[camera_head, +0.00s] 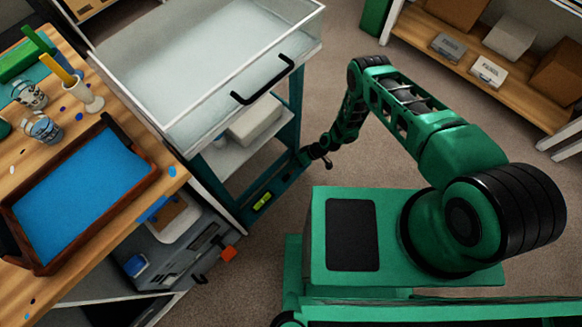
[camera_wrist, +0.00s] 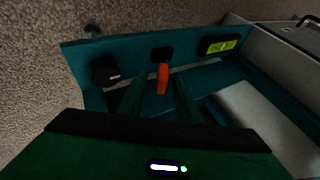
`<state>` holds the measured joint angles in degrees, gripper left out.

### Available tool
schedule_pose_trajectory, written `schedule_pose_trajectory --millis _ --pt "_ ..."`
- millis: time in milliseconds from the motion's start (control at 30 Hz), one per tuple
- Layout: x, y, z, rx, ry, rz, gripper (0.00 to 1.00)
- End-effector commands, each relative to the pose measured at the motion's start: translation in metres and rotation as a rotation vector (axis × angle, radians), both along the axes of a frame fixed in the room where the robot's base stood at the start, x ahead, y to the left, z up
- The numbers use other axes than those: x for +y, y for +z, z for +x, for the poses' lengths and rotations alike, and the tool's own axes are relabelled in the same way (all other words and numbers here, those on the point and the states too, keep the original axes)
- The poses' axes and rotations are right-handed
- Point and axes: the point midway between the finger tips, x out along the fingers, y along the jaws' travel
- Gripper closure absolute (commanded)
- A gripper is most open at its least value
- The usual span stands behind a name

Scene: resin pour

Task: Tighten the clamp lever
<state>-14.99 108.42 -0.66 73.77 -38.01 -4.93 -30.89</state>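The clamp lever (camera_wrist: 162,77) is a small orange handle in front of a black square block on the teal frame beam (camera_wrist: 120,60), in the wrist view. My gripper (camera_wrist: 163,90) reaches toward it with two dark green fingers, one on each side of the lever. The fingers look parted, with a narrow gap either side of the lever; contact is not visible. In the head view my arm ends at the cart's lower frame (camera_head: 279,188), where the lever and fingertips are too small or hidden to make out.
A black knob (camera_wrist: 104,70) sits left of the lever and a yellow-green level (camera_wrist: 219,46) right of it. The glass-topped cabinet (camera_head: 215,65) with a black handle stands above. The workbench (camera_head: 165,180) and a grey machine (camera_head: 185,260) are at left; a shelf (camera_head: 480,55) is at right.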

Motion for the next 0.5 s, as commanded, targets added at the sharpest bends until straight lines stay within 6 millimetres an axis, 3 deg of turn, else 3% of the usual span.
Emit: schedule_pose_trajectory --millis 167,500 --pt "-0.012 0.015 0.005 -0.001 -0.003 -0.002 0.69" --pt "-0.049 0.063 0.011 0.001 -0.003 -0.002 0.69"
